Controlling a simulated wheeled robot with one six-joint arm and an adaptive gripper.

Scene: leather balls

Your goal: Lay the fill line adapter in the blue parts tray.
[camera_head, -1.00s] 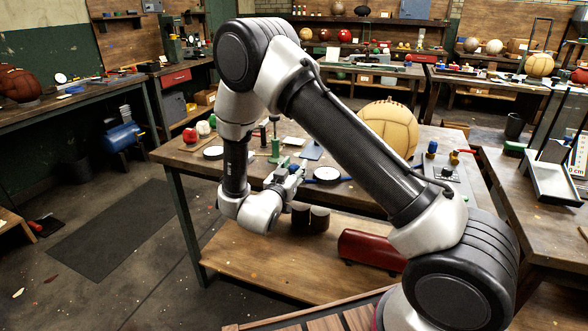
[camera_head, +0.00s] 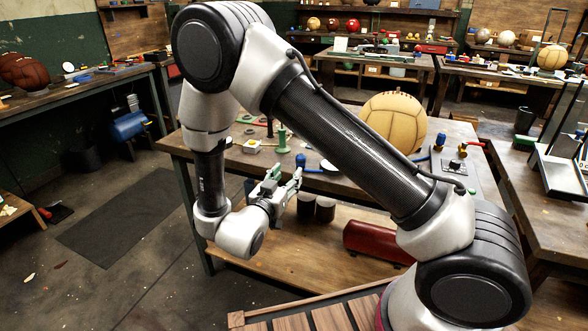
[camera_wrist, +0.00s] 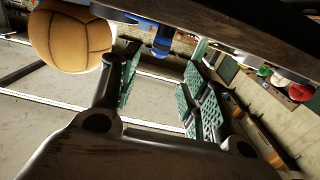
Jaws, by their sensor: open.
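My gripper (camera_head: 285,174) is in front of the near edge of the middle workbench, around the height of its top. In the wrist view my gripper (camera_wrist: 163,85) has its two green-padded fingers spread apart with nothing between them. A small blue fitting (camera_head: 300,161) stands on the bench just beyond the fingers; a blue piece also shows past the fingers in the wrist view (camera_wrist: 161,42). I cannot tell whether this is the fill line adapter. I cannot make out a blue parts tray; my arm hides part of the bench top.
A large tan ball (camera_head: 393,124) sits on the workbench (camera_head: 240,165). A green stand (camera_head: 282,138) is on its left part. A blue-topped fitting (camera_head: 439,142) and a grey valve block (camera_head: 452,165) are at right. A red cylinder (camera_head: 372,241) lies on the lower shelf.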

